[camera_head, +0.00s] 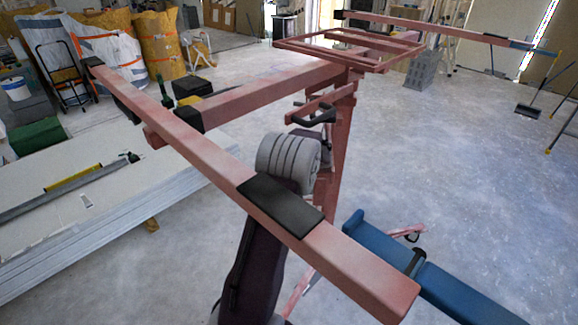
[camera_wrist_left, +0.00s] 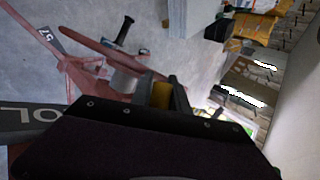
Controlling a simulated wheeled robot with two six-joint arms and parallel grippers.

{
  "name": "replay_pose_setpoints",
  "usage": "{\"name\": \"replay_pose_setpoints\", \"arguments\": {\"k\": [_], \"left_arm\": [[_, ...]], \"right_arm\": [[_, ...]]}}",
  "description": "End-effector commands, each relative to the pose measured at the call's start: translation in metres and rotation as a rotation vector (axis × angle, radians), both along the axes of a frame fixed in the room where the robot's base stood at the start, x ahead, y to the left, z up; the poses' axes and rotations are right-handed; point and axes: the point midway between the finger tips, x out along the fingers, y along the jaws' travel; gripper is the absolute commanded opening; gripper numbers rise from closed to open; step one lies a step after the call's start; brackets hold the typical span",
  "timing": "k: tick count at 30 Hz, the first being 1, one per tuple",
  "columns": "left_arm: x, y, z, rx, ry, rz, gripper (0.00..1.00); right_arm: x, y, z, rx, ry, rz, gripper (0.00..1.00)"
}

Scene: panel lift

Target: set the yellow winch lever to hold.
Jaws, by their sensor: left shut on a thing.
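In the left wrist view my left gripper (camera_wrist_left: 162,92) is shut on a small yellow piece, the winch lever (camera_wrist_left: 162,94). Only its upper part shows between the two dark fingers; the gripper body hides the rest. A dark plate with the letters "OL" (camera_wrist_left: 42,115) lies to the left of the gripper. In the head view the red panel lift (camera_head: 335,195) stands in the middle. My left arm rises from below, and its gripper and the lever are hidden behind the lift's near bar and the arm. The lever's setting cannot be read. My right gripper is in neither view.
The lift's long near bar (camera_head: 215,160) crosses diagonally in front of my arm. A stack of white panels (camera_head: 120,215) lies at left. Open concrete floor (camera_head: 470,170) is at right.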

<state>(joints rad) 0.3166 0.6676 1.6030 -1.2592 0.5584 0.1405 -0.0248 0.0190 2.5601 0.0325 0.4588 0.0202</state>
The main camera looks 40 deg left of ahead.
Motion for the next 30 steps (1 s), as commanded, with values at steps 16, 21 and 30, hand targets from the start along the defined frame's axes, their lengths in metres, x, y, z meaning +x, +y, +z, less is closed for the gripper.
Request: {"name": "replay_pose_setpoints", "arguments": {"k": [16,21,30], "left_arm": [[0.004,-0.007,-0.016,-0.110,-0.075,0.001,0.00],[0.004,-0.007,-0.016,-0.112,-0.075,0.001,0.00],[0.005,-0.007,-0.016,-0.112,-0.075,0.000,0.42]], "right_arm": [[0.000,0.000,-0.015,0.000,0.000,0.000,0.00],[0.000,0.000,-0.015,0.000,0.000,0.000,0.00],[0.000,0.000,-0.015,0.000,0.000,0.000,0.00]]}}
